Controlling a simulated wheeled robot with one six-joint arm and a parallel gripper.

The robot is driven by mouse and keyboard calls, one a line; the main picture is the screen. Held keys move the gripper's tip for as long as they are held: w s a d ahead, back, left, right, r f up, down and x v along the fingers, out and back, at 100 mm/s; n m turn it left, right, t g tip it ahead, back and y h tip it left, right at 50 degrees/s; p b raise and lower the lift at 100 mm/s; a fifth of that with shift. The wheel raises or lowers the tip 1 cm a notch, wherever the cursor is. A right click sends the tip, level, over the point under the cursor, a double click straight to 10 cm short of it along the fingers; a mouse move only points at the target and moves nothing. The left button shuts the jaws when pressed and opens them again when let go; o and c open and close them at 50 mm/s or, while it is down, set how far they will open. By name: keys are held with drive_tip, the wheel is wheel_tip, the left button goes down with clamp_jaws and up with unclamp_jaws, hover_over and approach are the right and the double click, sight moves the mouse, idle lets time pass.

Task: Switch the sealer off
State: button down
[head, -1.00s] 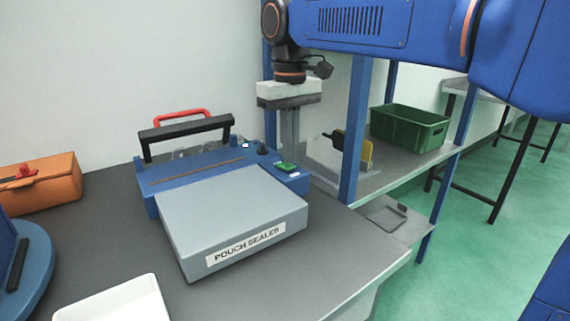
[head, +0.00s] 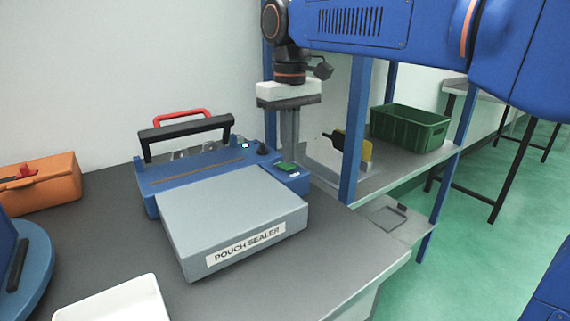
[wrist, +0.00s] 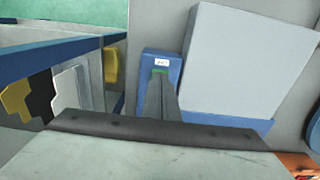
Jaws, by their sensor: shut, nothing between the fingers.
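The pouch sealer (head: 232,205) stands on the dark bench, with a grey front platform, a blue rear body and a raised black bar (head: 187,130). At its right rear are a dark knob (head: 263,149) and a green rocker switch (head: 287,168) beside a small white label. In the wrist view the green switch (wrist: 159,72) shows just beyond my fingertips, partly hidden. My gripper (head: 289,157) points down, shut and empty, close to the switch. It also shows in the wrist view (wrist: 161,84). I cannot tell whether it touches the switch, or the switch's position.
An orange case (head: 40,184) lies on the left and a white tray (head: 115,302) at the bench front. A blue shelf post (head: 354,135) stands close right of my gripper. A green crate (head: 409,130) and a yellow item (head: 366,151) are on the shelf behind.

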drive_tip(key=shift+f, duration=0.65)
idle(0.5)
wheel_tip(320, 180, up, 7)
idle(1.0)
